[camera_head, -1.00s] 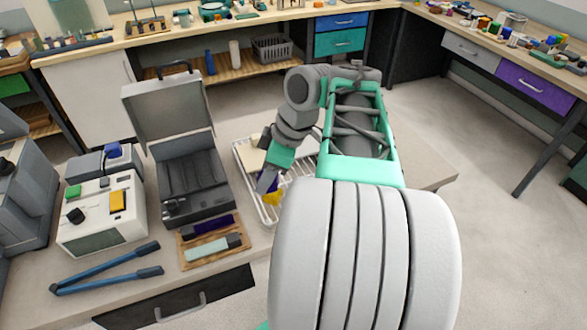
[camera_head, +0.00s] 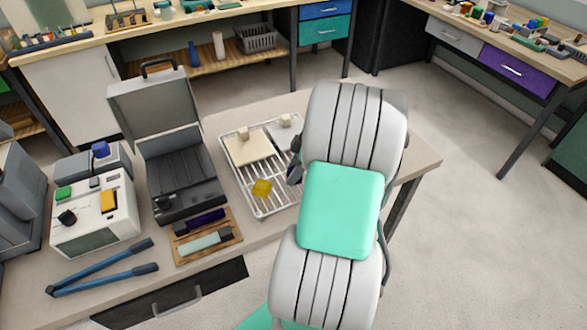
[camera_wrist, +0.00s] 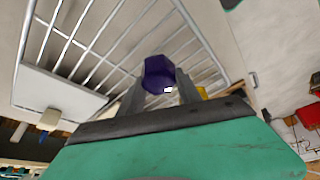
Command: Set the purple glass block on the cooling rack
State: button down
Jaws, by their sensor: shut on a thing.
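The purple glass block (camera_wrist: 158,73) is held between the fingertips of my gripper (camera_wrist: 160,90), which is shut on it in the wrist view. The cooling rack (camera_wrist: 112,22) lies behind the block there; I cannot tell whether they touch. In the head view the white wire rack (camera_head: 266,206) stands on the bench, left of my arm. A small dark part of my gripper (camera_head: 295,172) shows at the rack's right edge; my arm hides the rest. A yellow block (camera_head: 262,188) sits on the rack's front part.
Pale plates with small knobs (camera_head: 249,148) lie on the rack's back part. An open grey case (camera_head: 180,165), a wooden tray (camera_head: 181,257) with purple and pale bars, blue-handled tongs (camera_head: 105,279) and a white device (camera_head: 95,217) stand left of it.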

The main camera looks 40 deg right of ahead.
jog(key=shift+f, duration=0.2)
jog(key=c, duration=0.8)
grip_release()
jog(key=shift+r, duration=0.1)
jog(key=shift+c, duration=0.2)
